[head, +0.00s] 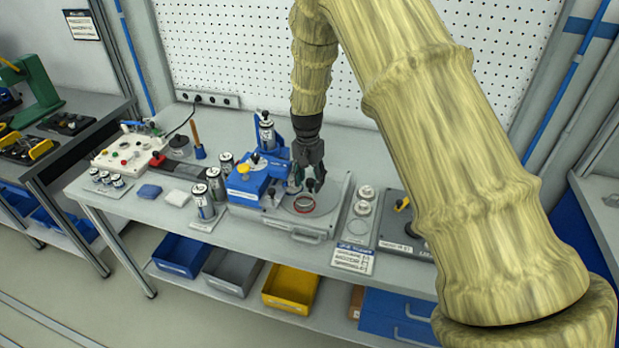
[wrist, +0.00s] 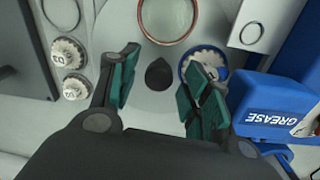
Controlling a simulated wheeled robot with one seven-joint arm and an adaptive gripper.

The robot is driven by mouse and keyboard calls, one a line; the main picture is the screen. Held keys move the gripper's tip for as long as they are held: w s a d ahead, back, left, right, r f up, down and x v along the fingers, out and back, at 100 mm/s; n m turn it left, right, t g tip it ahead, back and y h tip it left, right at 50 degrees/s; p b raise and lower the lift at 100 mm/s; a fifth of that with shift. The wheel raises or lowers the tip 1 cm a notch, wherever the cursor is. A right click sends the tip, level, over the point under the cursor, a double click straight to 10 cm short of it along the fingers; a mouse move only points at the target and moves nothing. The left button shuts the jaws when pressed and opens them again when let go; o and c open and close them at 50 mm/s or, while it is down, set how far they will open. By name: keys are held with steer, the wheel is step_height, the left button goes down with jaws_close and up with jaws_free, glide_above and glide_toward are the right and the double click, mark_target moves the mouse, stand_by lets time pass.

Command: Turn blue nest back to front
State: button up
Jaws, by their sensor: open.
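The blue nest (wrist: 184,68) is a blue ring with a white toothed part in it, on a round grey plate (wrist: 135,62). In the wrist view it lies right of the plate's dark knob (wrist: 158,73), partly covered by one finger. I cannot make it out in the head view. A red-ringed nest (wrist: 168,43) is at the top of the wrist view and at the plate's front in the head view (head: 304,210). My gripper (wrist: 163,92) is open, its teal-padded fingers on either side of the knob; I cannot tell whether they touch it.
A blue grease unit (wrist: 272,105) stands close beside the plate, left of it in the head view (head: 252,182). White toothed caps (wrist: 70,55) lie on the other side. Several metal cylinders (head: 203,200) stand farther left. A white pegboard (head: 240,55) rises behind the bench.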

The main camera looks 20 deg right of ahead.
steer(key=shift+f, duration=0.1)
jaws_close()
